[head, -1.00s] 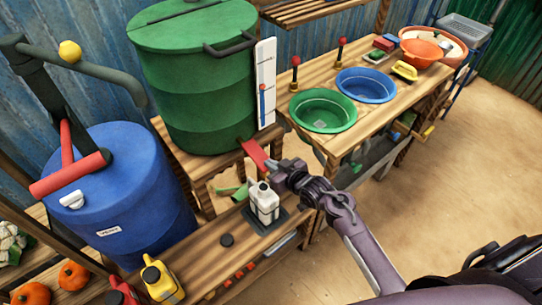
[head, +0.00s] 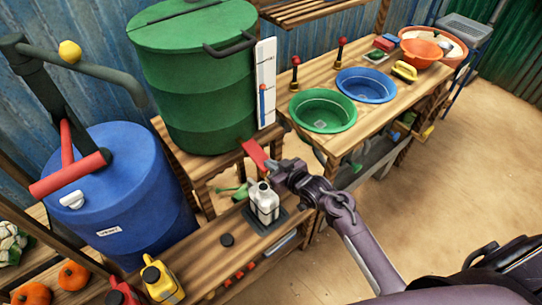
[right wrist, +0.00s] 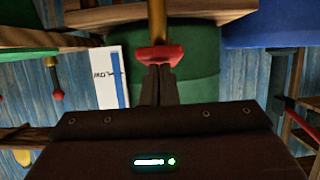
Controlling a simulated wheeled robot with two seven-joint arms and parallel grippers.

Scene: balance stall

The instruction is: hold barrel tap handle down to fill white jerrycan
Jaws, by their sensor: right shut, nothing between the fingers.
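The green barrel (head: 195,85) stands on a wooden stand, with its lid on. Its red tap handle (head: 254,154) slopes down to the right from the barrel's lower front; it also shows in the right wrist view (right wrist: 160,54). My right gripper (head: 273,165) is shut and empty, its fingertips (right wrist: 159,68) at the outer end of the handle, touching or very near it. The white jerrycan (head: 264,203) stands upright, below and close to the gripper, on a dark pad (head: 283,218). The spout and any water stream cannot be made out. My left gripper is out of view.
A blue barrel (head: 135,200) and a yellow jerrycan (head: 162,281) stand at left. Green (head: 323,110) and blue (head: 366,85) basins sit on the table behind. The floor at right is clear.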

